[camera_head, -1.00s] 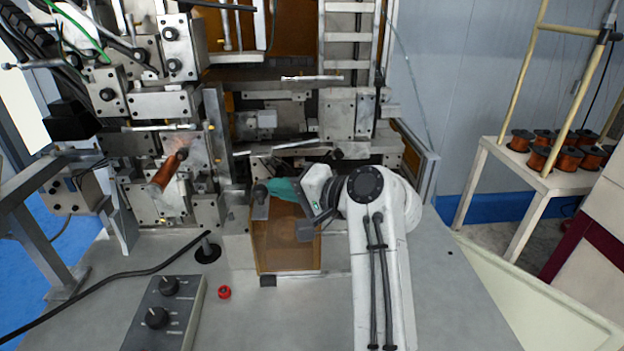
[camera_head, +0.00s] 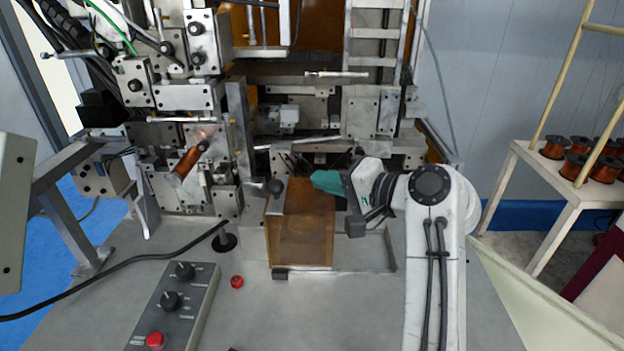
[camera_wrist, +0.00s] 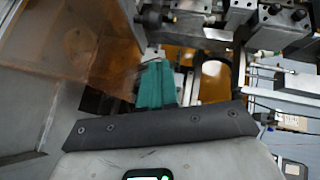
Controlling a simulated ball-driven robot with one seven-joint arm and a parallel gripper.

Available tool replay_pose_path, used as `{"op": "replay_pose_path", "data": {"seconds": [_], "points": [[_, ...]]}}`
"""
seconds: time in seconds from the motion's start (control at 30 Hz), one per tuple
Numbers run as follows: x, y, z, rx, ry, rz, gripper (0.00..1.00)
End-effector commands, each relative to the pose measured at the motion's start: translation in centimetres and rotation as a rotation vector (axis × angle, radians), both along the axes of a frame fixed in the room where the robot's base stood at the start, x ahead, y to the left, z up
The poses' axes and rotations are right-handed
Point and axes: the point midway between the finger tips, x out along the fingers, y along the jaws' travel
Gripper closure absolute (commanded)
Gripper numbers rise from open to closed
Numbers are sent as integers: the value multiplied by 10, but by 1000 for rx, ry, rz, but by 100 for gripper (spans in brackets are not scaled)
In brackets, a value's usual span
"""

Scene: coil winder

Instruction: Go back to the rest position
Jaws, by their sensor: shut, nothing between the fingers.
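My gripper (camera_head: 320,181) has teal fingers and stands over the back right of the amber box on the machine bench, in front of the winder. Its fingers point left in the head view and are shut with nothing between them. In the wrist view the teal fingers (camera_wrist: 155,85) lie side by side ahead of the dark bracket. The white arm reaches in from the front right. I cannot tell whether the fingers touch the amber box.
The amber box (camera_head: 303,240) stands below the fingers. The coil winder (camera_head: 190,100) rises behind and left. A control box (camera_head: 175,305) and a red button (camera_head: 237,282) are on the bench. A shelf with copper spools (camera_head: 580,165) stands at right.

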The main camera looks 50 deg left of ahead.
Motion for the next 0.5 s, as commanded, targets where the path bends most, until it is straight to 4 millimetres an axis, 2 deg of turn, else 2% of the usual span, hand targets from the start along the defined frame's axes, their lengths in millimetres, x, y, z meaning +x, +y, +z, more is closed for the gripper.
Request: {"op": "replay_pose_path", "data": {"seconds": [0.1, 0.3, 0.5], "points": [[7, -23, 4, 3, -4, -6, 100], [14, -54, 13, 3, -3, -6, 100], [16, -68, 17, 3, -2, -4, 100]]}}
